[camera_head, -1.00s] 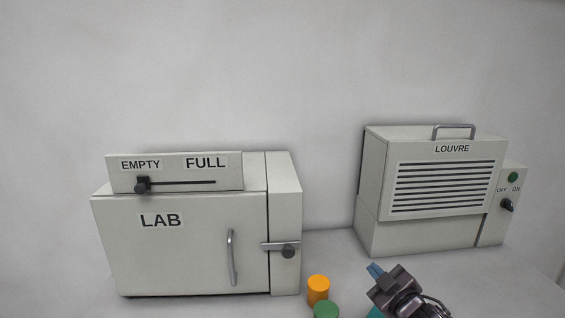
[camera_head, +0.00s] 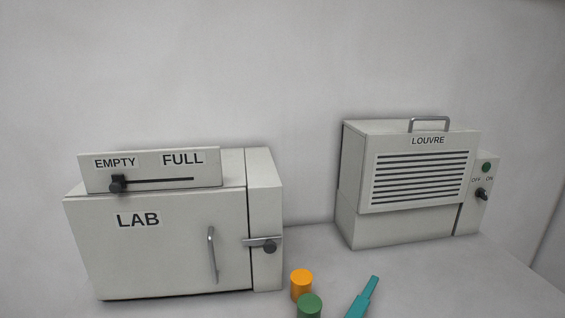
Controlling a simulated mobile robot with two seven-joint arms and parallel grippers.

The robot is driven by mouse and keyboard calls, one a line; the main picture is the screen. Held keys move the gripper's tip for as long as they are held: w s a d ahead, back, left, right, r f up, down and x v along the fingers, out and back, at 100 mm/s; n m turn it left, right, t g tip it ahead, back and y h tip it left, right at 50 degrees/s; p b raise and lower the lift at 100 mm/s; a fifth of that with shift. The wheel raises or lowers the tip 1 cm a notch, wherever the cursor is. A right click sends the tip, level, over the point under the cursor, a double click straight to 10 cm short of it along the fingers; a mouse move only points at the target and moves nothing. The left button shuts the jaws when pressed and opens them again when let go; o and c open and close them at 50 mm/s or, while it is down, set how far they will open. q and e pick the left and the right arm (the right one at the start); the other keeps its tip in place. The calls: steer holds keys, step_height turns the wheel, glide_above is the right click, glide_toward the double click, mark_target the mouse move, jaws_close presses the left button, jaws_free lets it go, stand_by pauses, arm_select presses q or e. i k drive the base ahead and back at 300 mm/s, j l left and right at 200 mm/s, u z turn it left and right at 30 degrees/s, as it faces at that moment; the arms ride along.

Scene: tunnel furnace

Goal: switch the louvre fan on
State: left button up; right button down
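The louvre fan (camera_head: 405,190) is a pale box with dark slats and a top handle, at the right on the table. A narrow control panel on its right side carries a green round button or lamp (camera_head: 486,167), OFF and ON labels, and a small black switch knob (camera_head: 482,194) below them. The knob is too small to tell its setting for sure. Neither of my grippers shows in the view.
A LAB furnace box (camera_head: 165,245) with a door handle, latch and EMPTY–FULL slider stands at the left. Orange (camera_head: 301,284) and green (camera_head: 309,306) cylinders and a teal tool-like object (camera_head: 363,299) are at the front. The table before the fan is clear.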

mark_target(479, 192)
steer(key=k+z, duration=0.15)
steer(key=z, duration=1.2)
steer(key=l+u, duration=0.15)
steer(key=u, duration=0.3)
steer(key=i+l+u, duration=0.1)
steer(key=u, duration=0.3)
steer(key=l+u, duration=0.25)
steer(key=u, duration=0.2)
steer(key=l+u, duration=0.3)
steer(key=k+l+u, duration=0.1)
steer(key=l+u, duration=0.15)
steer(key=l, duration=0.25)
steer(key=k+l, duration=0.1)
steer(key=l, duration=0.35)
steer(key=l+u, duration=0.1)
steer(key=l, duration=0.3)
steer(key=k+l+u, duration=0.1)
steer(key=l, duration=0.35)
steer(key=k+l, duration=0.2)
steer(key=l, duration=0.2)
